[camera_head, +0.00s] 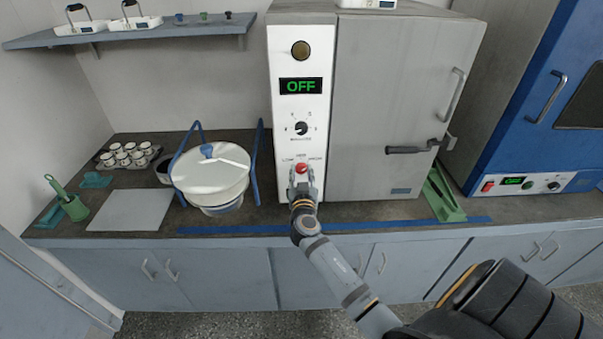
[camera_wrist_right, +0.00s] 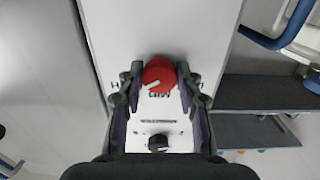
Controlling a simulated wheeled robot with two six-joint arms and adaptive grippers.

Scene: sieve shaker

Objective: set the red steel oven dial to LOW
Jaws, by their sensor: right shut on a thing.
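The red dial (camera_head: 302,168) sits low on the white front panel of the steel oven (camera_head: 385,110), under LOW, MED and HIGH labels. My right gripper (camera_head: 302,180) reaches up to it from below and is shut on it. In the right wrist view the red dial (camera_wrist_right: 160,72) sits between the two fingertips (camera_wrist_right: 159,75). A short white mark on it slants toward the lower left there, between the middle label and the "H" side. The fingers hide the LOW label in that view. The oven's display (camera_head: 300,86) reads OFF. My left gripper is not in view.
A black knob (camera_head: 301,128) is above the red dial. A white lidded pot (camera_head: 211,175) in a blue frame stands left of the oven. A green tool (camera_head: 442,195) lies at its right. A blue oven (camera_head: 530,110) stands further right. A grey pad (camera_head: 131,210) lies left.

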